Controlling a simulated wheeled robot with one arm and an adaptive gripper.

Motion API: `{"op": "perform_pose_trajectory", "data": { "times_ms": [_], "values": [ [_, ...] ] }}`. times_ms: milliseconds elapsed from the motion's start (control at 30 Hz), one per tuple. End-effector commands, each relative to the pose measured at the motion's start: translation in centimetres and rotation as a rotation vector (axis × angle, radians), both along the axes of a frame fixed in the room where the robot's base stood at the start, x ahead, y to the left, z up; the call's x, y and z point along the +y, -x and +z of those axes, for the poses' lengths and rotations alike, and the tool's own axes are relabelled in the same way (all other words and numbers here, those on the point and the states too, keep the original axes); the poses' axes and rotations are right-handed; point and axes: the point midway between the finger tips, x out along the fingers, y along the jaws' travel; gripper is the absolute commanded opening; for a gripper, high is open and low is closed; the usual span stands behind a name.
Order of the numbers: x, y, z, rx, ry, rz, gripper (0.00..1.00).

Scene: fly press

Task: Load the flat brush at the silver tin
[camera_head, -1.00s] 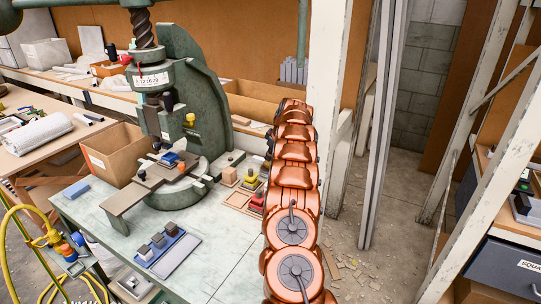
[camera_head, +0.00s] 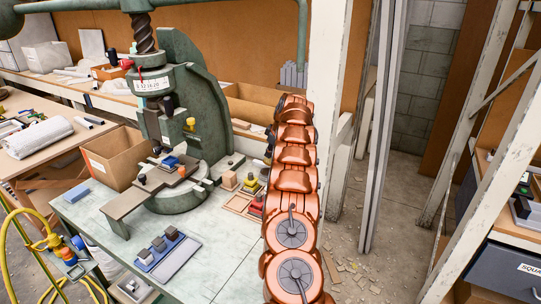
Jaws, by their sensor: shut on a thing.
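My copper-coloured arm (camera_head: 292,185) reaches away from me along the right end of the green press table. Its far end, with my gripper, is hidden behind its own links, so I cannot see the jaws or what they hold. I cannot make out a flat brush or a silver tin. Small blocks with knobs stand just left of the arm: a plain wooden one (camera_head: 229,181), a yellow-topped one (camera_head: 250,181) and a red one (camera_head: 256,206), partly covered by the arm.
The green fly press (camera_head: 200,105) stands at the table's back, with a blue piece (camera_head: 171,162) on its bed. A cardboard box (camera_head: 113,158) stands left of it. A tray with grey knobbed blocks (camera_head: 172,262) lies in front. The table (camera_head: 225,255) is clear at front right. A white post (camera_head: 331,100) rises beside my arm.

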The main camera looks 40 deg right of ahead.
Motion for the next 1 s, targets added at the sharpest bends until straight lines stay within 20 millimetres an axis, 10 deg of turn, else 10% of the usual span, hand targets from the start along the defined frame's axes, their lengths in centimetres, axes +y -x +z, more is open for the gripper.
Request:
{"op": "perform_pose_trajectory", "data": {
  "times_ms": [1000],
  "values": [
    [0.0, 0.0, 3.6, 0.000, 0.000, 0.000, 0.00]
  ]
}}
